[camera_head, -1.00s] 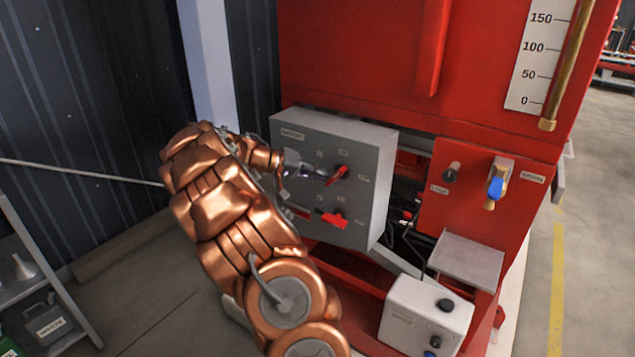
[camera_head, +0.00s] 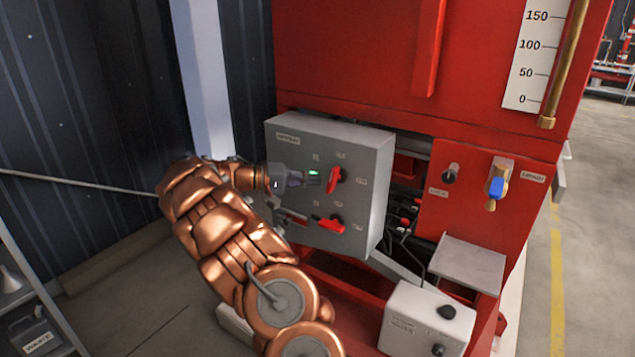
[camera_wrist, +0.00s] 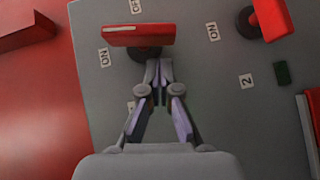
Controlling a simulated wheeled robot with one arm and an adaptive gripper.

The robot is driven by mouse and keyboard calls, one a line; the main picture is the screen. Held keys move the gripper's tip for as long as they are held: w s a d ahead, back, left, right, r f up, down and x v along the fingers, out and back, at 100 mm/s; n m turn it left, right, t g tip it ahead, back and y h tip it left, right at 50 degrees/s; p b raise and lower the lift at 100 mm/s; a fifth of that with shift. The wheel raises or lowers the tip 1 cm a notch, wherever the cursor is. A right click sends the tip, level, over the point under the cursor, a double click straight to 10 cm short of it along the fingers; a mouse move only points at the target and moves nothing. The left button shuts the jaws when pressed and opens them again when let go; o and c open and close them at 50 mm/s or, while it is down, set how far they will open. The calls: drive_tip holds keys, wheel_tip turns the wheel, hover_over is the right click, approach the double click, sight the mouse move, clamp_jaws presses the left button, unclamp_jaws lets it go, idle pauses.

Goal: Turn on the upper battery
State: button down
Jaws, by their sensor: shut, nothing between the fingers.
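A grey battery box (camera_head: 285,185) on the red pump unit carries two red rotary switches. The upper switch (camera_head: 336,180) has its handle standing nearly upright; in the wrist view its red handle (camera_wrist: 130,37) lies crosswise just ahead of the fingertips, close to an ON label. A small bright green patch (camera_head: 313,173) shows left of it. The lower switch (camera_head: 330,224) lies tilted below and also shows in the wrist view (camera_wrist: 275,18). My gripper (camera_head: 318,180) is shut and empty, just left of the upper handle; it also shows in the wrist view (camera_wrist: 158,70). Contact is unclear.
A dark green rectangle (camera_wrist: 282,72) sits beside the "2" label. A white box (camera_head: 425,318) stands below. A shelf (camera_head: 25,300) is at lower left.

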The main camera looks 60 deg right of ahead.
drive_tip(key=d+v, duration=0.1)
drive_tip(key=v, duration=1)
drive_tip(key=shift+w+a+r+b, duration=0.15)
drive_tip(key=shift+w+r+b, duration=0.25)
drive_tip(key=shift+w, duration=0.2)
